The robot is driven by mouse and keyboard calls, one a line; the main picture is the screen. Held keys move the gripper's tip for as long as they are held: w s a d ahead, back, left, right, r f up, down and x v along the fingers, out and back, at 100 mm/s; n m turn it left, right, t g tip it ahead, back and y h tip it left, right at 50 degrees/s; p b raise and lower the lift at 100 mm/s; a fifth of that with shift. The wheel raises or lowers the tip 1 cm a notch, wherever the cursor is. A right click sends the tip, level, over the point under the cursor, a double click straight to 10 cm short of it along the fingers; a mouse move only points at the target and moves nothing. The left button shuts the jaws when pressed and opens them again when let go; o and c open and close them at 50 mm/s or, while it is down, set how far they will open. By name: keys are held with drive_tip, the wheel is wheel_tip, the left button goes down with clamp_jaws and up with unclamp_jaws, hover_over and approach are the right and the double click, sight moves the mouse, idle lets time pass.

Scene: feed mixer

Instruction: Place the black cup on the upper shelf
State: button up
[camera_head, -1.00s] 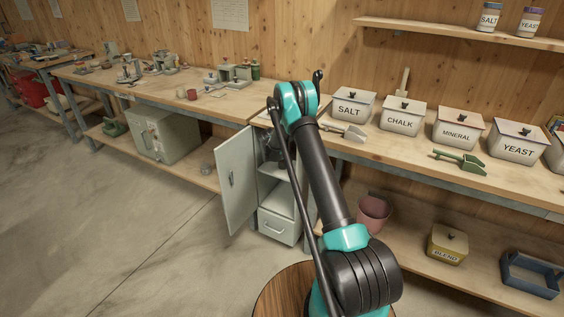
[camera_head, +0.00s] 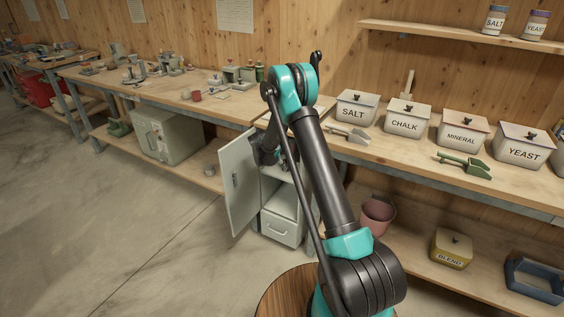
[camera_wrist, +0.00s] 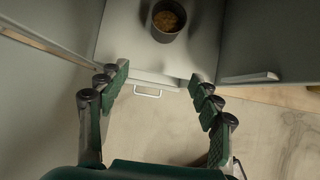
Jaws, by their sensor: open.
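In the wrist view a dark cup (camera_wrist: 167,22) with brownish contents stands upright on a pale surface inside the open grey cabinet. My gripper (camera_wrist: 158,78) is open and empty, its two green-padded fingers spread below the cup in the picture, not touching it. In the head view the cup cannot be made out, and my gripper (camera_head: 268,150) is mostly hidden behind my arm at the cabinet (camera_head: 238,185). A wooden upper shelf (camera_head: 440,35) runs along the wall at top right, holding a SALT jar (camera_head: 494,20) and a YEAST jar (camera_head: 535,25).
The cabinet door stands open on the left, with a drawer (camera_head: 280,229) at the bottom. The bench holds labelled boxes such as SALT (camera_head: 356,108) and a green scoop (camera_head: 464,165). A reddish bucket (camera_head: 377,215) stands below. The floor (camera_head: 120,235) on the left is clear.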

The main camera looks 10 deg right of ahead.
drive_tip(key=s+a, duration=0.3)
drive_tip(key=s, duration=0.1)
drive_tip(key=s+d+r+m+y, duration=0.1)
drive_tip(key=s+d+r+m, duration=0.2)
drive_tip(key=s+r+m, duration=0.3)
drive_tip(key=s+d+r+m+g, duration=0.1)
drive_tip(key=s+d+r+m, duration=0.2)
drive_tip(key=s+r, duration=0.3)
drive_tip(key=s+d+r+m+y, duration=0.1)
drive_tip(key=s+d+r+m, duration=0.3)
drive_tip(key=s, duration=0.4)
drive_tip(key=s+d+m+y, duration=0.1)
drive_tip(key=s+m, duration=1.4)
drive_tip(key=s, duration=1)
drive_tip(key=shift+s+d+r+m+y, duration=0.15)
drive_tip(key=shift+d+m+y, duration=0.25)
